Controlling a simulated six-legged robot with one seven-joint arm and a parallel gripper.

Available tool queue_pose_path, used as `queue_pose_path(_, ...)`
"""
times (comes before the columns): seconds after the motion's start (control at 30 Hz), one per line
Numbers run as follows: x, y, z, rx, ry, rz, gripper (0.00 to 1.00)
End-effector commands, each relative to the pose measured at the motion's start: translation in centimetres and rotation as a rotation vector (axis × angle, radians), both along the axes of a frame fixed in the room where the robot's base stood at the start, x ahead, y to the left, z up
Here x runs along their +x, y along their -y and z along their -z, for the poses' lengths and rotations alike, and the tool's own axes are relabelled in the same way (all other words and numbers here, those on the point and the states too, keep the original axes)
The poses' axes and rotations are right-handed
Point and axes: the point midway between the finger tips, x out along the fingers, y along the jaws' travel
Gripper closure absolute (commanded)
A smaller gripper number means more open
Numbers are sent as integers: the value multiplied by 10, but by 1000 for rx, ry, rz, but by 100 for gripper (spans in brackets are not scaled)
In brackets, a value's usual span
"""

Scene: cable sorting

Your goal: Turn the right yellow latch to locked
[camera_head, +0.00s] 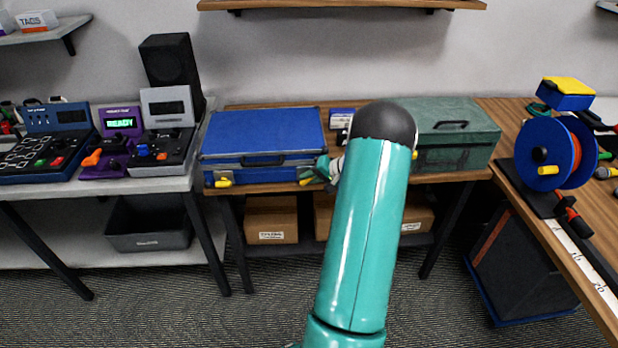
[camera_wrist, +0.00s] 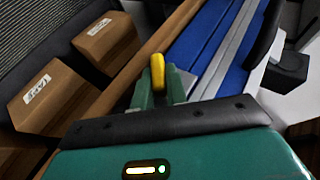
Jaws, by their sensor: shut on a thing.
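A closed blue case (camera_head: 263,132) lies on the wooden table, and its blue front also shows in the wrist view (camera_wrist: 205,42). Its left yellow latch (camera_head: 223,182) is on the front near the left corner. The right yellow latch (camera_head: 305,181) is near the front right corner, partly covered by my gripper (camera_head: 316,176). In the wrist view the right latch (camera_wrist: 157,72) sits between the green fingers of my gripper (camera_wrist: 160,82), which are shut on it. How far the latch is turned cannot be told.
A green toolbox (camera_head: 455,140) stands right of the case, partly behind my arm. Cardboard boxes (camera_head: 271,218) sit on the shelf below. A console bench (camera_head: 150,185) is at the left. A blue cable reel (camera_head: 540,145) stands on the right table.

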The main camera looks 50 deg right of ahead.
Motion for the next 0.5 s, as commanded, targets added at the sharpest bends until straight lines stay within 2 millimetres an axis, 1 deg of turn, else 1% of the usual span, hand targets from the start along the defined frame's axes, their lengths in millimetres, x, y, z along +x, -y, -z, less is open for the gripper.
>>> queue_pose_path(0.07,-3,1,2,53,57,1,100)
queue_pose_path(0.5,-3,1,7,313,355,-2,100)
